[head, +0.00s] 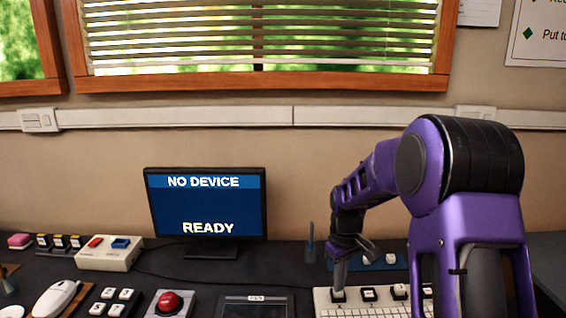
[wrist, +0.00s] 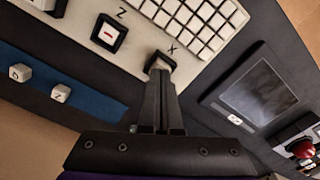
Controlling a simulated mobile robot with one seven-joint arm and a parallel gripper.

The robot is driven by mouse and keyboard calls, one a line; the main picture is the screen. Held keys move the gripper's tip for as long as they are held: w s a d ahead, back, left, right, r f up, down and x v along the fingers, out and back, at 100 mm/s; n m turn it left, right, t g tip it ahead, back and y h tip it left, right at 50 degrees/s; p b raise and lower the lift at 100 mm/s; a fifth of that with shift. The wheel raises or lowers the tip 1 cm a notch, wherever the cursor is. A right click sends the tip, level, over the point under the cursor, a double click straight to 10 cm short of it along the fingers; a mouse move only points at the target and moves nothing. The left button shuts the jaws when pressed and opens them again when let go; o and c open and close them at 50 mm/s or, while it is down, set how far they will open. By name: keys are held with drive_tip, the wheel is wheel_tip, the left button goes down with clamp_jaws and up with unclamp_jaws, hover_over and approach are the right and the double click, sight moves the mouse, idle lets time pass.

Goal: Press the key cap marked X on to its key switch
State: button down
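The cream keyboard (wrist: 75,27) has a black square marked X with a tan top (wrist: 159,60) in the wrist view. In the head view my gripper (head: 339,288) is over the left end of the keyboard (head: 372,308).
The Z position (wrist: 108,34) beside X shows a red mark on white. Two small caps (wrist: 20,72) (wrist: 61,93) stand on a blue strip (wrist: 90,107). A dark-screened pad (head: 257,306) lies left of the keyboard. The monitor (head: 206,203) reads "NO DEVICE" and "READY".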

idle(0.3)
drive_tip(key=shift+r+p, duration=2.7)
drive_tip(key=shift+r, duration=0.75)
